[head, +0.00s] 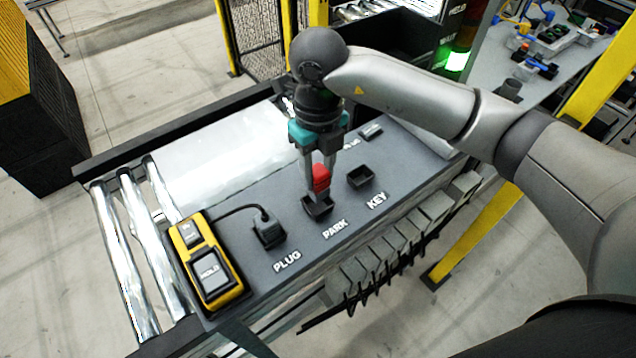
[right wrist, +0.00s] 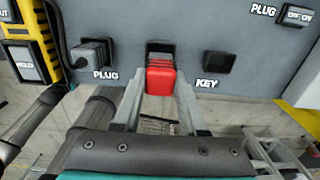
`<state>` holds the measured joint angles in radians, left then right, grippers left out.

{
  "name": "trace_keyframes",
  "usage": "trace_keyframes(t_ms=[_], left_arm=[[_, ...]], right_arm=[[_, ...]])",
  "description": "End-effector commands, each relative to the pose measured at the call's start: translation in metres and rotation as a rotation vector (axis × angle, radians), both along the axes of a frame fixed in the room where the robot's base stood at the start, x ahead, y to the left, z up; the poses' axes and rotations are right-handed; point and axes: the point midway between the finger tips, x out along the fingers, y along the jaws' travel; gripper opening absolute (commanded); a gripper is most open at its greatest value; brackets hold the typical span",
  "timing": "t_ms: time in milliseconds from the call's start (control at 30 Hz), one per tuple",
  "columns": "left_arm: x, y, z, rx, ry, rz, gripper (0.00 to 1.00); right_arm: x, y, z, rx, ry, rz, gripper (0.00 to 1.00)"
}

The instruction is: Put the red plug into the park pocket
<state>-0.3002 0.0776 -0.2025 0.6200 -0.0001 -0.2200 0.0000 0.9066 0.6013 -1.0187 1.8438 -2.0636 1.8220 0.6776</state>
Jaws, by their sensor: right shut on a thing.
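The red plug (head: 320,178) is held between the fingers of my right gripper (head: 319,188), which is shut on it. It is directly above the dark park pocket (head: 318,209), by the PARK label on the grey panel. The plug's lower end is close to the pocket's mouth; I cannot tell whether it touches or enters. In the right wrist view the red plug (right wrist: 160,78) sits between the fingers, with the pocket's rim (right wrist: 160,46) just beyond, partly hidden. My left gripper is not in view.
The PLUG socket holds a dark plug with a cable (head: 266,228) left of the park pocket. The KEY pocket (head: 360,177) to the right looks empty. A yellow-black HOLD box (head: 207,264) stands at the panel's left end. Rollers (head: 125,255) lie beyond it.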

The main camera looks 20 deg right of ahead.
Motion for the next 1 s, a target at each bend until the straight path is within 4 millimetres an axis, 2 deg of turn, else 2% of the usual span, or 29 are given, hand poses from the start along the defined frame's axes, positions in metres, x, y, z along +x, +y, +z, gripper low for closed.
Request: trace_keyframes(t_ms=[167,400,767,800,1000], left_arm=[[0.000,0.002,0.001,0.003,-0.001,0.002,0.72],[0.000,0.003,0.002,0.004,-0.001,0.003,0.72],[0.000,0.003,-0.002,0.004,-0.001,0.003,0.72],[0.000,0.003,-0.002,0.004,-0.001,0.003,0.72],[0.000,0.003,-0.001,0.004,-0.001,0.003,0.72]], right_arm=[[-0.001,0.000,-0.013,-0.001,0.003,-0.001,0.00],[-0.001,0.000,-0.045,0.001,0.001,0.000,0.00],[0.000,0.000,-0.050,0.000,-0.001,0.001,0.00],[0.000,0.000,-0.049,0.000,0.000,0.000,0.45],[0.000,0.000,-0.048,0.000,0.000,0.000,0.67]])
